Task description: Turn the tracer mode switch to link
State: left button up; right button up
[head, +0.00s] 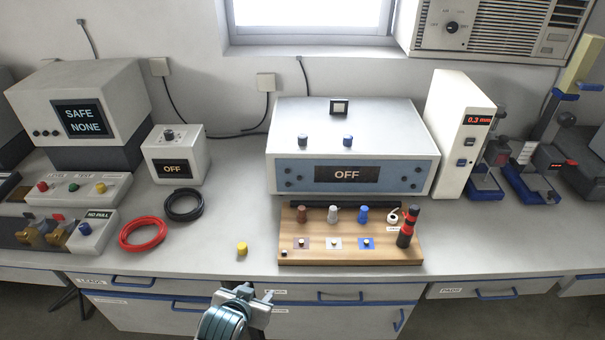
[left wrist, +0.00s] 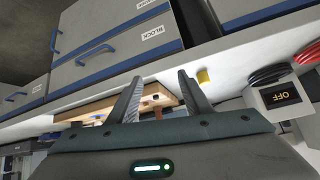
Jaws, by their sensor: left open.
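A small white box (head: 178,156) with a dark rotary knob (head: 169,135) on its top and a display reading OFF stands left of centre on the bench; no tracer or link label is readable. The box also shows at the right of the left wrist view (left wrist: 262,98), its display upside down and its knob not clear. My left gripper (head: 245,292) is in front of the bench's front edge, well to the right of the box and nearer me. Its fingers (left wrist: 160,92) are open and empty in the left wrist view. My right gripper is not in view.
A red cable coil (head: 142,234) and a black coil (head: 185,205) lie in front of the box. A yellow cap (head: 242,249) stands near the bench edge. A wooden board (head: 350,256) with small parts lies before a large unit (head: 352,145), whose display also reads OFF.

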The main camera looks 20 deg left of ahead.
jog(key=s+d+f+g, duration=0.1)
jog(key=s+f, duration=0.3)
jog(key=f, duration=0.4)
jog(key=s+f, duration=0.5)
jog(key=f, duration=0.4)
pick_arm(q)
jog(key=w+r+t, duration=0.3)
jog(key=w+r, duration=0.3)
jog(key=w, duration=0.4)
jog(key=w+r+n+t, duration=0.1)
jog(key=w+r+t, duration=0.2)
jog(key=w+r, duration=0.3)
jog(key=w+r+t+y, duration=0.1)
jog(key=w+r+t, duration=0.2)
jog(key=w, duration=1.1)
notch_tip(320, 180, up, 3)
jog(key=shift+d+f+n, duration=0.1)
jog(key=shift+d+n, duration=0.2)
jog(key=shift+d, duration=0.1)
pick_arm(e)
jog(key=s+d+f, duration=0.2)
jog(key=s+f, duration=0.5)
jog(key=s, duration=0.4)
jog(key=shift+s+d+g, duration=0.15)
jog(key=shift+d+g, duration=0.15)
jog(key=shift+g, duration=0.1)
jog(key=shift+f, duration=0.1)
